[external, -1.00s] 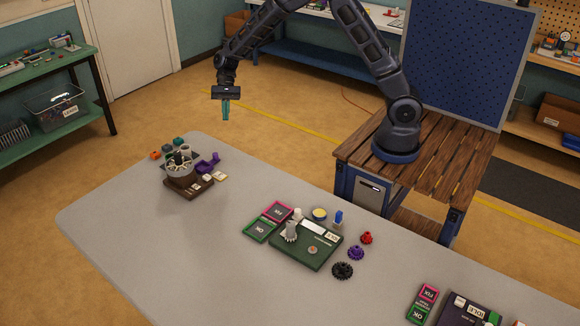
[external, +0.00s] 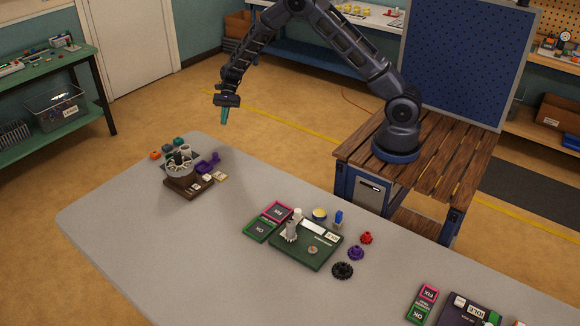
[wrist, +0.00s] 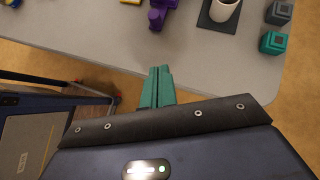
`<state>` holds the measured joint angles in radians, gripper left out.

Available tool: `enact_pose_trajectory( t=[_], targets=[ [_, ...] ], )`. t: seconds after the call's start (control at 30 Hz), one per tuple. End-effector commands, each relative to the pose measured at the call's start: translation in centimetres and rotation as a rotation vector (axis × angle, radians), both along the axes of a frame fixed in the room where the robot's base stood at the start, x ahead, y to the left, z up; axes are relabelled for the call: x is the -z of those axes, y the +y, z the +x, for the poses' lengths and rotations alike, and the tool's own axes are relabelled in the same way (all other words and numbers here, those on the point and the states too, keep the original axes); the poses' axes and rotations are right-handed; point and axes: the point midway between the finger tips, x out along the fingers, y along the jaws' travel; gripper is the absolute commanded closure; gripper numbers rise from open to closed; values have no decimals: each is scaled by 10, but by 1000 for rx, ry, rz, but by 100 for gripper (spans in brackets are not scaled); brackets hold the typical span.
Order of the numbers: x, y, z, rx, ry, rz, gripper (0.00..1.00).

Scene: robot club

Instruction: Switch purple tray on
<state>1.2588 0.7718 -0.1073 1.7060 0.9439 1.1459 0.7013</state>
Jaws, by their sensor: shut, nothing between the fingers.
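A dark purple tray (external: 458,301) with a white label reading IDLE lies at the bottom right of the external view, cut off by the frame edge. A green part (external: 492,318) shows on it, too small to identify. My gripper (external: 224,118) is shut and empty, with teal fingers pointing down. It is in the air beyond the far left edge of the grey table, far from the purple tray. In the wrist view the closed fingers (wrist: 157,74) appear over the floor near the table edge. The purple tray is not in the wrist view.
A green tray (external: 290,256) with several parts and gears beside it stands mid-table. A brown tray (external: 178,190) with a round device is at the far left, near a purple part (external: 207,163). Pink and green FIX/OK cards (external: 423,303) lie left of the purple tray.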

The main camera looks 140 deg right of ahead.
Motion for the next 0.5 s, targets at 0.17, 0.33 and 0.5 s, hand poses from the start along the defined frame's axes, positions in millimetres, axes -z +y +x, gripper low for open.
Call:
enact_pose_trajectory(
  t=[0.17,0.33,0.5],
  targets=[
    [6,3,5,-1,0,2,100],
    [22,11,20,-2,0,2,100],
    [44,20,39,-2,0,2,100]
  ],
)
